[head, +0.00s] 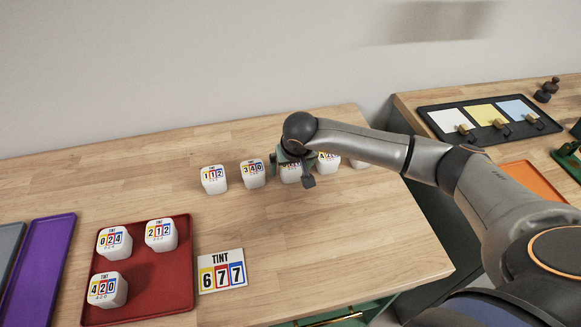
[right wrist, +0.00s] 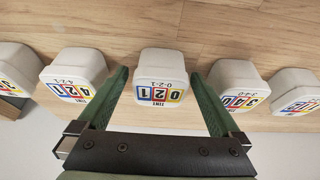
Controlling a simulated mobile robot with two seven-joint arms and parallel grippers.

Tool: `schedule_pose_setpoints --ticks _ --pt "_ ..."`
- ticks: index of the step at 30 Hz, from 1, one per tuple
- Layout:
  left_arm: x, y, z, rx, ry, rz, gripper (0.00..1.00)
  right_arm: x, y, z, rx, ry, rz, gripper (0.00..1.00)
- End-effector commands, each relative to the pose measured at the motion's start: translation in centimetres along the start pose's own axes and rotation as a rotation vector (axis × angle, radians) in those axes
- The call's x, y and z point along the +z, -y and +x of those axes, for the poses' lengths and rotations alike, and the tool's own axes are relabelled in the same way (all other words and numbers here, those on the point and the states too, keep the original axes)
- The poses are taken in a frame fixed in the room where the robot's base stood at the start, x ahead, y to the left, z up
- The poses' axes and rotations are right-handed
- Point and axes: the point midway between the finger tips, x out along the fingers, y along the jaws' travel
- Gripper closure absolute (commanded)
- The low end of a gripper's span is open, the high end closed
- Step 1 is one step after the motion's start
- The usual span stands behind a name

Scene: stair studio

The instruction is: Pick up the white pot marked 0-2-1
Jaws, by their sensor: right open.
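The white pot marked 0-2-1 (right wrist: 158,65) stands upright in a row of white pots on the wooden table. In the right wrist view its label shows upside down. It sits between the two green fingers of my right gripper (right wrist: 158,78), with a gap on each side. In the head view my right gripper (head: 296,168) is over the pot (head: 290,176) and hides much of it. My right gripper is open and holds nothing. My left gripper is out of view.
Pots 1-1-2 (head: 214,180) and 3-4-0 (head: 252,174) stand left of it, and pot 4-2-1 (head: 328,163) close on its right. A red tray (head: 165,280) holds three pots. A TINT 677 card (head: 221,271) lies beside the tray.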

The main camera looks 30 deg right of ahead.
Motion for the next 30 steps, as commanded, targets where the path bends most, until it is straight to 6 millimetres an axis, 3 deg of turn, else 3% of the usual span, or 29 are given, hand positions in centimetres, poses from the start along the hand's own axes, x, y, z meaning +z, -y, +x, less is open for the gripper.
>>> schedule_pose_setpoints --ticks 6,30 --pt "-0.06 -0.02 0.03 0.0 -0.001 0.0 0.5 -0.02 0.03 0.03 -0.001 -0.001 0.0 0.01" --pt "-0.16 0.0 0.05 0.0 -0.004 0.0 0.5 -0.08 0.04 -0.05 -0.002 -0.002 0.001 0.88"
